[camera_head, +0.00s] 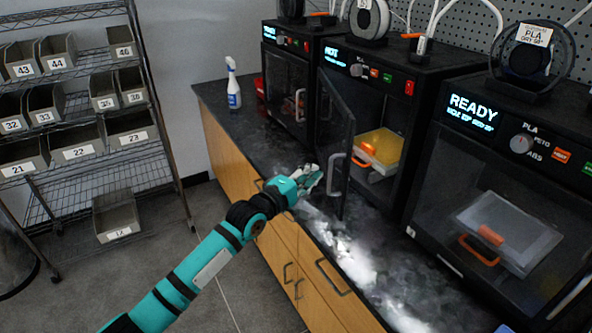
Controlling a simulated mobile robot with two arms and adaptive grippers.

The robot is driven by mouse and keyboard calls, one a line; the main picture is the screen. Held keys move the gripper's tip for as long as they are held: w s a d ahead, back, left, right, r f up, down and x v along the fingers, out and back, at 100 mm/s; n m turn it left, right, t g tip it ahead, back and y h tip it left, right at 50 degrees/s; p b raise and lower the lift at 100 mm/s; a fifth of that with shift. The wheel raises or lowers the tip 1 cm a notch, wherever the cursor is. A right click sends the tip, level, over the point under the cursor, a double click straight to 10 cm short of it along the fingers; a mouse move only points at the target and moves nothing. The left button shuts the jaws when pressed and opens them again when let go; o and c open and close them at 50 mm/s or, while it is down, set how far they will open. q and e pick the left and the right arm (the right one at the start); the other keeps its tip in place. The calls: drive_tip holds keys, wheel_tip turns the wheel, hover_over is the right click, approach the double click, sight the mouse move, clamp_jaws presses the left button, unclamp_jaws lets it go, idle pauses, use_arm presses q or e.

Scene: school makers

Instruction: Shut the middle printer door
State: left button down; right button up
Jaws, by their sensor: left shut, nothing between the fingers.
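The middle printer (392,90) is a black box with a lit display, standing between two similar printers on the counter. Its dark-framed door (335,130) is swung open toward the counter's front edge, hinged on its left side. A grey handle (334,176) is on the door. Inside the printer are a yellow plate and an orange part (376,150). My left gripper (311,177) is shut and empty, just left of the door handle; I cannot tell if it touches the door. My right gripper is not in view.
The right printer (500,190) and left printer (287,80) have shut doors. A spray bottle (233,84) stands at the counter's far left. A wire rack with numbered bins (80,130) stands at the left. The dark counter (365,262) is clear in front of the printers.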

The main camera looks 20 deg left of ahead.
sight(343, 173)
use_arm(q)
drive_tip(key=shift+s+d, duration=0.1)
drive_tip(key=shift+d, duration=0.3)
drive_tip(key=shift+f, duration=0.1)
drive_tip(key=w+d, duration=0.1)
drive_tip(key=d, duration=0.1)
drive_tip(key=w+d+p, duration=0.1)
drive_tip(key=d, duration=0.1)
drive_tip(key=w+d, duration=0.1)
drive_tip(key=d, duration=0.1)
drive_tip(key=shift+d+p, duration=0.35)
drive_tip(key=shift+p, duration=0.05)
drive_tip(key=w+d+b, duration=0.1)
drive_tip(key=w+d, duration=0.3)
drive_tip(key=d, duration=0.3)
drive_tip(key=shift+w+d, duration=0.2)
drive_tip(key=shift+w, duration=0.2)
drive_tip(key=shift+r, duration=0.2)
